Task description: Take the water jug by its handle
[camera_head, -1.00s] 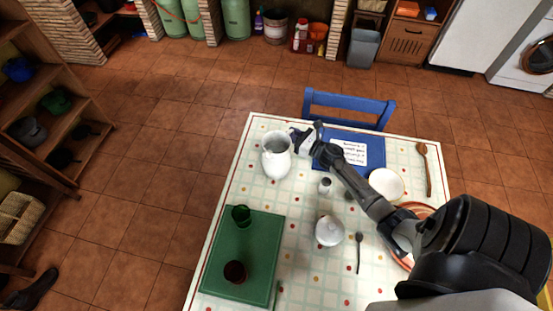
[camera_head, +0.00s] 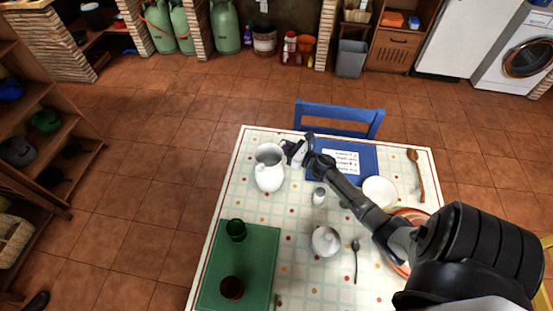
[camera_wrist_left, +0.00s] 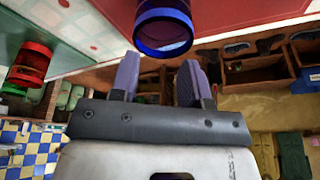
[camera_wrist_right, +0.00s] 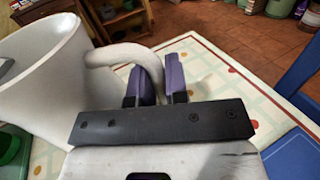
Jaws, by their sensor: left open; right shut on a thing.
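The white water jug (camera_head: 268,178) stands upright at the far left corner of the table. My right gripper (camera_head: 289,150) is at its right side, at the handle. In the right wrist view, the curved jug handle (camera_wrist_right: 125,52) runs from the jug body (camera_wrist_right: 45,85) in between the two fingers, and my right gripper (camera_wrist_right: 153,84) is shut on it. My left gripper (camera_wrist_left: 158,78) is open and empty in the left wrist view. It is not visible in the head view.
A green mat (camera_head: 247,268) holds a green cup (camera_head: 236,230) and a dark red cup (camera_head: 232,288). A shaker (camera_head: 319,196), a white lidded pot (camera_head: 325,241), a white bowl (camera_head: 379,190) and spoons are nearby. A blue chair (camera_head: 340,118) stands behind the table.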

